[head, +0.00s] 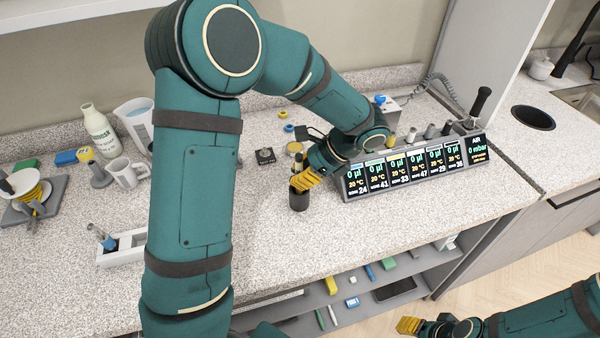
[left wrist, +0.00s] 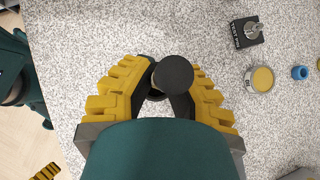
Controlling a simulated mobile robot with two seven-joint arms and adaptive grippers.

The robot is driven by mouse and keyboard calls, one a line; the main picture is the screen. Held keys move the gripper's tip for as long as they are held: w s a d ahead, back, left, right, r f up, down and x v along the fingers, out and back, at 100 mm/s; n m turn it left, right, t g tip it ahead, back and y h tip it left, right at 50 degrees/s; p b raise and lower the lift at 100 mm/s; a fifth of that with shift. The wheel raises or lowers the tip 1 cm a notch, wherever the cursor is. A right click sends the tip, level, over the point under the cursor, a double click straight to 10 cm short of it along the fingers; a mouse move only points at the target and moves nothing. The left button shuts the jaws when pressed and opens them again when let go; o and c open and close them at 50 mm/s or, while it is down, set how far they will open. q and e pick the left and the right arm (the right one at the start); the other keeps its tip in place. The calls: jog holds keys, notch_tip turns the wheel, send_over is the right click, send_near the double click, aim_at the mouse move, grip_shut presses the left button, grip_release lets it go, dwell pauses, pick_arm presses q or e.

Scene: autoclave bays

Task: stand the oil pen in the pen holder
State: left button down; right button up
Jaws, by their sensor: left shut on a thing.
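The pen points roughly downward.
A row of display units (head: 415,165) stands just right of the holder. A small black block (head: 265,156) and a yellow-topped tin (head: 295,148) lie behind it. A white tray (head: 122,248) and mug (head: 125,172) are at left. The counter in front of the holder is clear.

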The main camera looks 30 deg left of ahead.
pick_arm(q)
jog(key=c, duration=1)
grip_release()
jog(key=shift+r, duration=0.1)
jog(key=v, duration=1.2)
